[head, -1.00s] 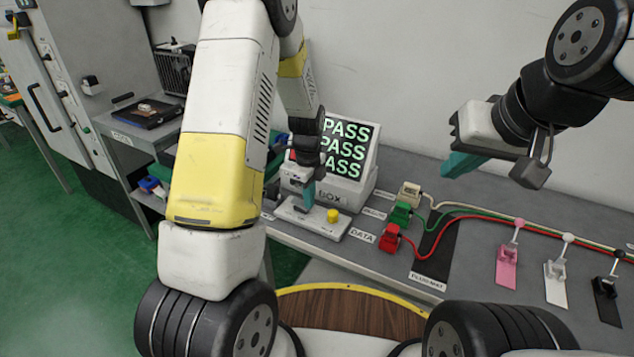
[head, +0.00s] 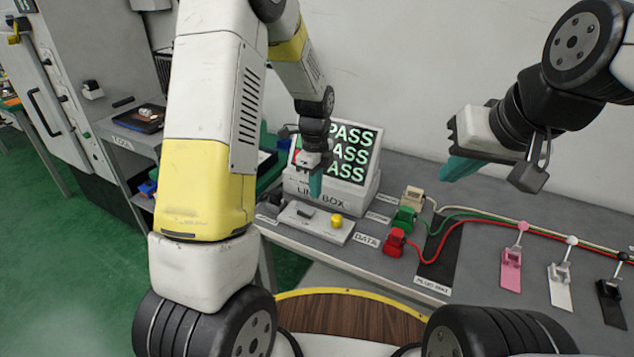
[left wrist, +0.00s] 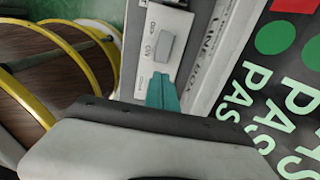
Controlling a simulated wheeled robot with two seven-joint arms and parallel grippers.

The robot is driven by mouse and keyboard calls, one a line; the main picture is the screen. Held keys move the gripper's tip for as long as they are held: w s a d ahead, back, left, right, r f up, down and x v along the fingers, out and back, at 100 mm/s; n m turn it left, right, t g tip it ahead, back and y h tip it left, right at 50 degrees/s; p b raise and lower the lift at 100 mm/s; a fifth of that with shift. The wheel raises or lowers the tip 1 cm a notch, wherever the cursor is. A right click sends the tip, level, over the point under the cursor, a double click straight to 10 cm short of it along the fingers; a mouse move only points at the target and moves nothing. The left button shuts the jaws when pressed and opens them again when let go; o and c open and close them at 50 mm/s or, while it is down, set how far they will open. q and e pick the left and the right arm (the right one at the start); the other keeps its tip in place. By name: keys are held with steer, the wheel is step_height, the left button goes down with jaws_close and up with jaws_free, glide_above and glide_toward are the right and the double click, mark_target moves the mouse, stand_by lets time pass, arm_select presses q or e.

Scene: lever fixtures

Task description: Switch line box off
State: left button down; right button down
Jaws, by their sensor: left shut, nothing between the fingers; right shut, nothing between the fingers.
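The line box (head: 335,197) stands on the grey bench, its slanted screen (head: 352,152) showing green PASS lines. In the left wrist view, the closed fingers (left wrist: 162,92) are near a grey switch (left wrist: 165,46) beside an ON label. I cannot tell its tilt. My right gripper (head: 460,168) is shut and empty, above the bench.
Red (head: 394,242), green (head: 404,219) and beige (head: 412,197) plugs with cables sit right of the box. Pink (head: 511,268), white (head: 560,285) and black (head: 612,300) lever fixtures stand further right. A grey cart (head: 135,138) is at the left.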

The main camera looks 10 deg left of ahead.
arm_select(q)
step_height(320, 180, up, 10)
steer(key=d, duration=0.2)
steer(key=shift+s+f, duration=0.25)
steer(key=shift+s, duration=0.1)
